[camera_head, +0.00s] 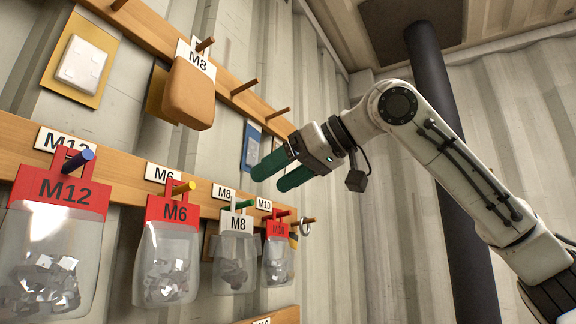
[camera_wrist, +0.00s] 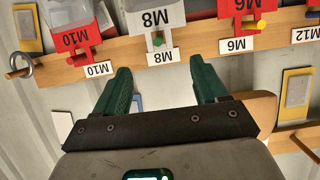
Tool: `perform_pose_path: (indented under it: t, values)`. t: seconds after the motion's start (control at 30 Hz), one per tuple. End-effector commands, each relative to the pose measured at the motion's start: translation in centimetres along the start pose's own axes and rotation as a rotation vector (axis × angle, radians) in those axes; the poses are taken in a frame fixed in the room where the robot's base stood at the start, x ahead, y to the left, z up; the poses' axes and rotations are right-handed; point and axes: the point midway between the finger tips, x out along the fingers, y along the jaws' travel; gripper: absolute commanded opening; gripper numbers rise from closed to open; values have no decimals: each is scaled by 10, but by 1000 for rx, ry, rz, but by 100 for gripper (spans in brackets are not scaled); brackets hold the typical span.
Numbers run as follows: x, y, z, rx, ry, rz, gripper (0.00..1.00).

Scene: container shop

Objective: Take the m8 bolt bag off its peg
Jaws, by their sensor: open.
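The M8 bag (camera_head: 235,265) is clear, with a white header marked M8, and hangs from a green-tipped peg (camera_head: 240,204) on the lower wooden rail. In the wrist view, which is upside down, the M8 bag's white header (camera_wrist: 152,20) shows at the top centre, above a white M8 label (camera_wrist: 161,57). My gripper (camera_head: 270,177) is open and empty, with green fingers, above and to the right of the bag in the head view. In the wrist view the fingers of my gripper (camera_wrist: 164,72) stand apart below the M8 label, clear of the bag.
A red-headed M6 bag (camera_head: 166,262) hangs left of it and a red-headed M10 bag (camera_head: 277,258) close on its right. An M12 bag (camera_head: 52,250) hangs far left. A brown pouch (camera_head: 190,92) hangs on the upper rail. A metal ring (camera_head: 305,227) is at the rail's end.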

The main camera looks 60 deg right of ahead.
Motion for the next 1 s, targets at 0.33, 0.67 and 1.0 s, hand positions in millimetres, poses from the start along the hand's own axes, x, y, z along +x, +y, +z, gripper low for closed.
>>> perform_pose_path:
  t: [0.33, 0.67, 1.0]
  values:
    - [57, 0, -1, -1, -2, 1, 72]
    - [78, 0, 0, 0, 1, 1, 72]
    - [78, 0, 0, 0, 1, 0, 61]
